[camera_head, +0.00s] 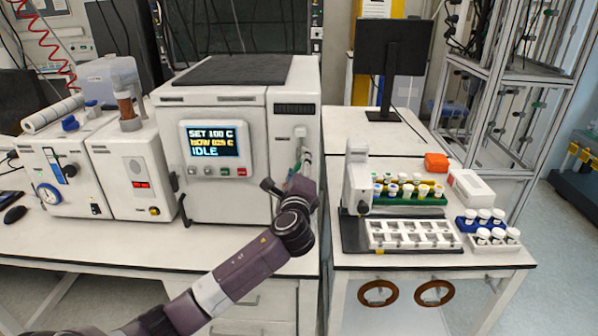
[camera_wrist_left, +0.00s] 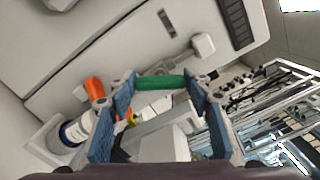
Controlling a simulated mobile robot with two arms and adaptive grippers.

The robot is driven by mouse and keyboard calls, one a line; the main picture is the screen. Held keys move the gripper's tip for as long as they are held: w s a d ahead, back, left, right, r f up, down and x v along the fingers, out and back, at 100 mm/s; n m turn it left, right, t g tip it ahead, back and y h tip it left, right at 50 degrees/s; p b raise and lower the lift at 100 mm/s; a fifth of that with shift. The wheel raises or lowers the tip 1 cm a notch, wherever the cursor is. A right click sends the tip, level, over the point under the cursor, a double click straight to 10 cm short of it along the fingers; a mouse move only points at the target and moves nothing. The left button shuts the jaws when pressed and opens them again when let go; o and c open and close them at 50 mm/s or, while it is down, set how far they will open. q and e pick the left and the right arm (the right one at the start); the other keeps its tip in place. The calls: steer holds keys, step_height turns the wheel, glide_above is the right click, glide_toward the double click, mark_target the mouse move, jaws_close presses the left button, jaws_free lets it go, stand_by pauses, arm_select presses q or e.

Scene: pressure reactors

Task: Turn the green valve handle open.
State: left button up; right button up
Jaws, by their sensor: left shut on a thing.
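The green valve handle (camera_wrist_left: 160,82) shows in the left wrist view as a short green bar in front of the white reactor's face. It spans the gap between the fingertips of my left gripper (camera_wrist_left: 161,88). The blue-padded fingers are closed on it, one at each end. In the head view, my left gripper (camera_head: 302,172) is at the right side of the front of the white reactor unit (camera_head: 228,108). There the wrist and fingers hide most of the handle. My right gripper is in neither view.
The reactor's display (camera_head: 212,142) reads IDLE. White instruments (camera_head: 125,160) stand to its left. On the right table are a white sample tray (camera_head: 410,236), vial racks (camera_head: 487,225), an orange box (camera_head: 436,162) and a monitor (camera_head: 393,55). A metal frame (camera_head: 480,100) stands behind.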

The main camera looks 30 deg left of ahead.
arm_select(q)
steer(key=n+b, duration=0.1)
steer(key=n, duration=0.3)
steer(key=shift+f+b, duration=0.2)
steer(key=shift+b, duration=0.2)
steer(key=shift+n+b, duration=0.3)
steer(key=shift+n, duration=0.6)
steer(key=o, duration=1.2)
steer(key=shift+c, duration=0.2)
steer(key=shift+r, duration=0.1)
steer(key=shift+s, duration=0.15)
steer(key=v, duration=1.2)
steer(key=shift+a, duration=0.1)
